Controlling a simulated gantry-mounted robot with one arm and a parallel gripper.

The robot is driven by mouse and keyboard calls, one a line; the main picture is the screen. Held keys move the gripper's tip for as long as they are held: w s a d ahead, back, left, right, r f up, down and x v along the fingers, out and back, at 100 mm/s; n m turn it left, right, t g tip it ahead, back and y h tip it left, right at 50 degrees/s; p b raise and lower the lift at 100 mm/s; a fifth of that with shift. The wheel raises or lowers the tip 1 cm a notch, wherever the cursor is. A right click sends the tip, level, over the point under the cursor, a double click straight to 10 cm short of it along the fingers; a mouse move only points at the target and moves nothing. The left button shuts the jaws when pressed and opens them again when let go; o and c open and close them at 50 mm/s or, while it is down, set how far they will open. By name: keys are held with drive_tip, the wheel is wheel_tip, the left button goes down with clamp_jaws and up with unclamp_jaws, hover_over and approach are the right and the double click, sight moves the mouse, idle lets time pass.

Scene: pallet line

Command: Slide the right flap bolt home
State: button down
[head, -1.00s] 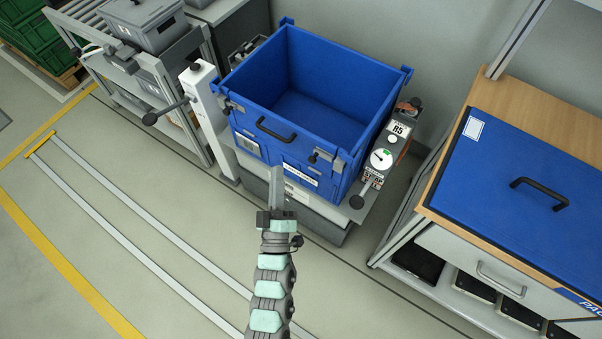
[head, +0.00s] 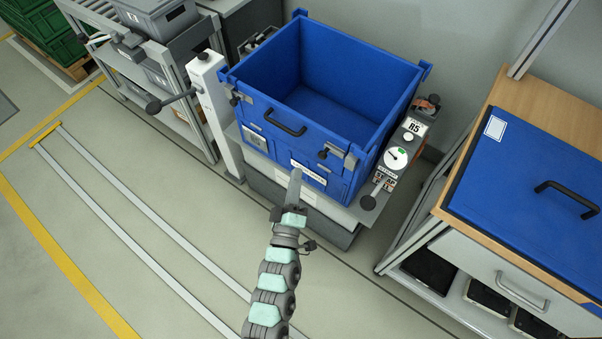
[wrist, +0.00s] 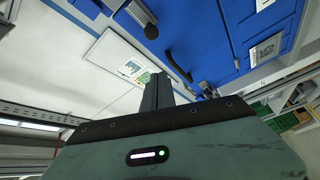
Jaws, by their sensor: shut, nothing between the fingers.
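The blue crate (head: 255,122) has a front flap with a black handle (head: 286,124). The right flap bolt (head: 323,154) has a dark knob and sits near the flap's right end, left of a grey bracket (head: 349,161). In the wrist view the bolt's knob (wrist: 149,31) appears above my fingers. The left bolt (head: 235,98) is at the flap's other end. My gripper (head: 296,173) is shut and empty, its fingers pointing up in front of the crate, lower and left of the right bolt. The fingers (wrist: 158,84) look apart from the knob. The bolt's exact travel is hard to see.
A gauge panel marked R5 (head: 398,152) stands right of the crate. A white post with a dark lever (head: 207,82) stands left. A bench with a blue lid (head: 525,165) is at the right.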

drive_tip(key=w+d+b, duration=0.1)
drive_tip(key=w+d, duration=0.3)
drive_tip(key=w, duration=0.3)
drive_tip(key=shift+f, duration=0.2)
drive_tip(key=shift+d, duration=0.1)
drive_tip(key=shift+s, duration=0.15)
